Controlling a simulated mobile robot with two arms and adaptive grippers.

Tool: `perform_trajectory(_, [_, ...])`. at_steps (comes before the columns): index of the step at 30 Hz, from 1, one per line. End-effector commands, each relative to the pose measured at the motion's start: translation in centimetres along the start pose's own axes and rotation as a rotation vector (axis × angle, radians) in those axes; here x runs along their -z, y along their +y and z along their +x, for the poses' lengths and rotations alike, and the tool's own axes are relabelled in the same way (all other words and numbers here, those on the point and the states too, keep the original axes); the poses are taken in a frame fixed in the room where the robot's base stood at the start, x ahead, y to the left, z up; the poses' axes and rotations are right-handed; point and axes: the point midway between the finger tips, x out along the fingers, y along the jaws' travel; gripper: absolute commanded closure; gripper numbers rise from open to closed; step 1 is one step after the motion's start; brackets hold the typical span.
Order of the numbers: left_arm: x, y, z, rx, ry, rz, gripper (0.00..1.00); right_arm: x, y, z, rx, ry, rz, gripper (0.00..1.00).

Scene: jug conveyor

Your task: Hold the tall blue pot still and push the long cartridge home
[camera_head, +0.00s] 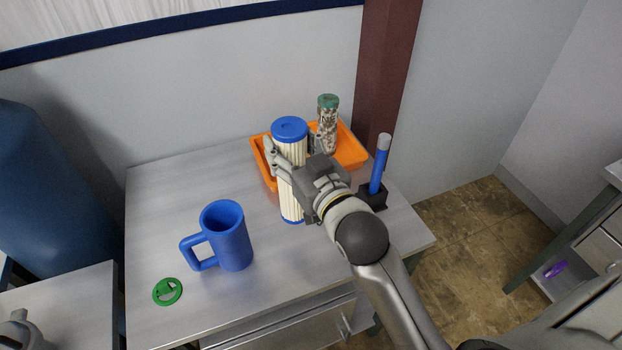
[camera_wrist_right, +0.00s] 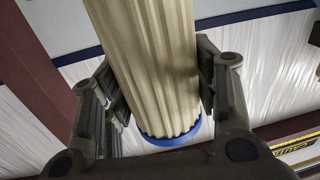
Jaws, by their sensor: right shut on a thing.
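The tall blue pot (camera_head: 234,247) is a mug-like vessel with a handle on its left; it stands upright on the metal table, open at the top. The long cartridge (camera_head: 289,195) is white and pleated with a blue cap, roughly upright, right of and behind the pot. My right gripper (camera_head: 293,158) is shut on the cartridge, with a finger on each side of its upper part. The right wrist view shows the cartridge's pleats (camera_wrist_right: 150,70) between the fingers. I cannot tell whether its lower end touches the table. A grey part at the lower left may be my left gripper (camera_head: 20,330), mostly cut off.
An orange tray (camera_head: 352,152) behind the cartridge holds a speckled, green-capped cylinder (camera_head: 327,125). A blue stick (camera_head: 379,163) stands in a black holder (camera_head: 374,196) at right. A green disc (camera_head: 167,291) lies front left. The table is clear between pot and cartridge.

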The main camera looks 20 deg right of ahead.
Motion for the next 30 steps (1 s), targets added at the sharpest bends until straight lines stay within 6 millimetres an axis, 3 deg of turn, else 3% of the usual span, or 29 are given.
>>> perform_trajectory(9, [0.0,0.0,0.0,0.0,0.0,0.0,0.54,7.3,-3.9,4.1,0.155,0.009,-0.004,0.87])
perform_trajectory(18, [0.0,0.0,0.0,0.0,0.0,0.0,0.54,13.7,-11.2,4.2,0.408,0.007,-0.003,0.87])
perform_trajectory(24, [0.0,0.0,0.0,0.0,0.0,0.0,0.54,15.7,-14.8,3.0,0.533,0.002,-0.002,0.87])
perform_trajectory(30, [0.0,0.0,0.0,0.0,0.0,0.0,0.54,15.3,-15.5,2.7,0.561,-0.001,0.002,0.87])
